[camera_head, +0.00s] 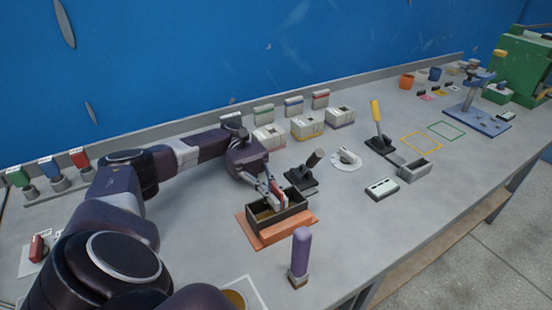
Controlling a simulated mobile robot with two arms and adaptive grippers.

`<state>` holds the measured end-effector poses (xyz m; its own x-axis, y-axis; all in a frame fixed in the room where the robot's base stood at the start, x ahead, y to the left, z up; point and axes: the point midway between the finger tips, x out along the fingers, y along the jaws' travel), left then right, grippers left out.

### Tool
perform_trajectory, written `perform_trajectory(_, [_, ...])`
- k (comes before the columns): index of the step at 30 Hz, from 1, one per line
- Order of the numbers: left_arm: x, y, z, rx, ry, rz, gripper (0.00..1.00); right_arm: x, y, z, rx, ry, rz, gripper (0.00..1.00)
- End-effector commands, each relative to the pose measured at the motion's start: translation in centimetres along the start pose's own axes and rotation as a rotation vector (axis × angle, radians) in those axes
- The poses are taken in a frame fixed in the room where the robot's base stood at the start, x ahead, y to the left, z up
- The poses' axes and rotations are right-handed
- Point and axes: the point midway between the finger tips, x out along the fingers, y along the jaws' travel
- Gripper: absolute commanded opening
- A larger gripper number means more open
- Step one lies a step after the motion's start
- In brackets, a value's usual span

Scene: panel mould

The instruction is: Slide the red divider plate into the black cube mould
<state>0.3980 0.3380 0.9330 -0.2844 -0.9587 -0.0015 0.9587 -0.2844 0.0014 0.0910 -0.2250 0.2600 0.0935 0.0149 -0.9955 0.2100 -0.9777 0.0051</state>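The black cube mould (292,221) is an open dark box on an orange-brown base (270,238) near the middle of the bench. My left gripper (274,191) reaches in from the left and points down over the mould's back side. It looks shut on the red divider plate (280,199), a small red piece showing between its fingers. The plate stands roughly upright at the mould's opening. Its lower edge is hard to see, so I cannot tell how deep it sits. The mould's floor shows brownish. My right gripper is not in view.
A purple-handled tool (301,252) stands close in front of the mould. Small bins (307,128) line the back.

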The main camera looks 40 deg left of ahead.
Motion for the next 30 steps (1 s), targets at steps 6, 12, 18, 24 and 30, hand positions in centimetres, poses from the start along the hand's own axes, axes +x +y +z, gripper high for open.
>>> perform_trajectory(6, [0.01, -0.02, -0.31, -0.001, 0.001, 0.0, 0.15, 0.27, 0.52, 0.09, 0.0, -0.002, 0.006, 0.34])
perform_trajectory(12, [0.02, -0.05, -0.38, -0.003, 0.002, -0.001, 0.25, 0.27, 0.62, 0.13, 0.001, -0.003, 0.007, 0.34])
perform_trajectory(18, [0.03, -0.08, -0.46, -0.005, 0.003, -0.002, 0.25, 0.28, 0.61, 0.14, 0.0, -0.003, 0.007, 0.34])
perform_trajectory(24, [0.03, -0.09, -0.51, -0.006, 0.003, -0.002, 0.25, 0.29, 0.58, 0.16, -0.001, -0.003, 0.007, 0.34])
perform_trajectory(30, [0.03, -0.1, -0.55, -0.007, 0.004, -0.002, 0.25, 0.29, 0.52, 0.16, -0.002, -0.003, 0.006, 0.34])
